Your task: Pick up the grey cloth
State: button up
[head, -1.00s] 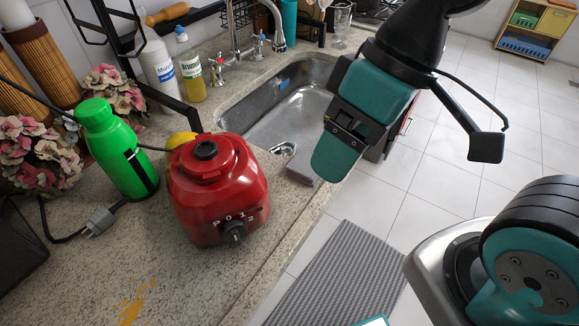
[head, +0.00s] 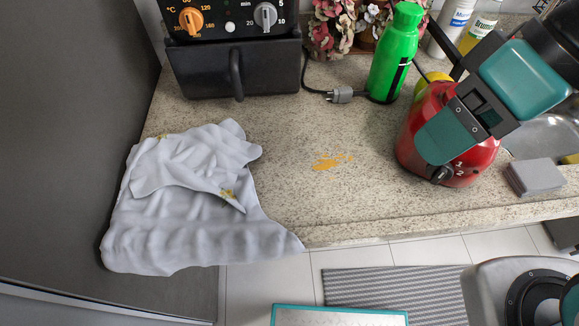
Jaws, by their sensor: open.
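The grey cloth (head: 195,215) lies crumpled at the left end of the counter. Its lower part hangs over the front edge, and it has small orange-yellow stains. My gripper (head: 455,135) is at the right, in front of the red blender base (head: 475,168) in the picture and partly hiding it. It is open and well to the right of the cloth. Nothing shows between the fingers, though their tips are seen at a steep angle.
An orange spill (head: 327,162) marks the speckled counter (head: 300,205) between cloth and blender base. A grey block (head: 535,177) lies near the sink. A dark tall panel (head: 70,130) borders the left.

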aim_at(537, 176)
jog(key=u, duration=1.25)
jog(key=k, duration=0.9)
jog(key=z, duration=1.55)
jog(key=i, duration=0.5)
